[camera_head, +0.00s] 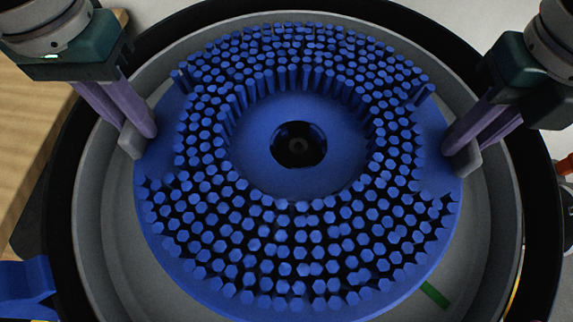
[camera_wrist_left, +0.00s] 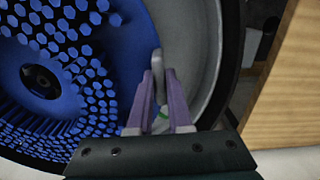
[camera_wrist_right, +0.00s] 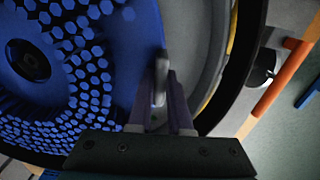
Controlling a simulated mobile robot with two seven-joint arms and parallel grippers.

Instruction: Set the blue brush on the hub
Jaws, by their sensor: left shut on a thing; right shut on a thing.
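The blue brush (camera_head: 252,134) is a round disc with rings of blue bristle tufts facing up and a hole in the middle. It lies inside a grey round tank with a black rim. A dark round part, seemingly the hub (camera_head: 298,146), shows through the hole. My left gripper (camera_head: 134,142) is shut on a grey tab at the brush's left edge, also seen in the left wrist view (camera_wrist_left: 158,75). My right gripper (camera_head: 466,160) is shut on the matching tab at the right edge, also in the right wrist view (camera_wrist_right: 161,80). The brush's underside is hidden.
The tank's black rim (camera_head: 84,120) encloses the brush and both grippers work inside it. A wooden surface (camera_head: 35,115) lies at the left. A green strip (camera_head: 435,294) shows on the tank floor at lower right. An orange bar (camera_wrist_right: 280,78) is outside the rim.

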